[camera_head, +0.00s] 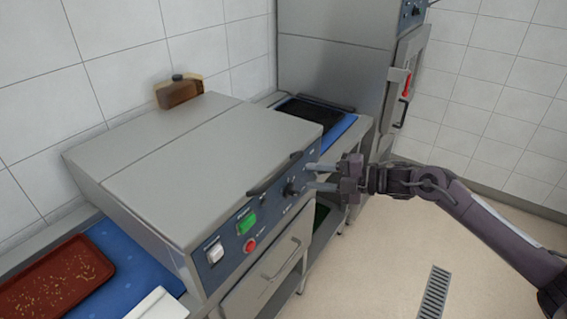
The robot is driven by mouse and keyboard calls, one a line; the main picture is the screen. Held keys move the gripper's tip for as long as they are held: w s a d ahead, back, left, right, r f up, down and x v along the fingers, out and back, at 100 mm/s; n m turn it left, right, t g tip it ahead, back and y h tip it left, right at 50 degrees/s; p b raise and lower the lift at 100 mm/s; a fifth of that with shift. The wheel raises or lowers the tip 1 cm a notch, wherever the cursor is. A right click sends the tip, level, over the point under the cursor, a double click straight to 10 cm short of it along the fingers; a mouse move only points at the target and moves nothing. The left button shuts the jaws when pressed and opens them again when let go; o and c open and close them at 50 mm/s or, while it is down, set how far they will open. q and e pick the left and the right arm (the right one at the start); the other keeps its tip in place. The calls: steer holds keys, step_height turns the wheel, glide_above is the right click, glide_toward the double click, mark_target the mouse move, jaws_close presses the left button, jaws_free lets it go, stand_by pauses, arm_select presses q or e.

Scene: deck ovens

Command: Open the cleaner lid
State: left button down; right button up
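The cleaner is a wide grey steel box with a flat closed lid (190,160) on top. A dark bar handle (274,176) runs along the lid's front edge. Below it, the blue front panel (228,246) carries a green switch, a red button, a white switch and a dark knob (291,188). My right gripper (309,176) comes in from the right with its two fingers apart and nothing between them. Its fingertips point at the front panel, just right of the handle and knob; I cannot tell whether they touch. My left gripper is not in view.
A reddish-brown tray (52,279) lies on a blue surface at left. A dark item lies on a blue surface (341,126) beyond the cleaner. A tall steel oven (333,66) stands behind. Floor at right is clear.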

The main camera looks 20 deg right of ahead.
mark_target(287, 170)
step_height(287, 170, up, 5)
steer(key=s+a+n+g, duration=0.2)
steer(key=a+n, duration=0.1)
steer(key=shift+y, duration=0.4)
steer(key=p+x, duration=0.3)
steer(key=x, duration=0.2)
steer(key=shift+w+a+f, duration=0.15)
steer(key=shift+w+f, duration=0.1)
steer(key=shift+w, duration=0.05)
steer(key=shift+w+a+f+p, duration=0.15)
steer(key=shift+a+f+p, duration=0.05)
steer(key=shift+a+p, duration=0.15)
steer(key=shift+c, duration=0.5)
jaws_close()
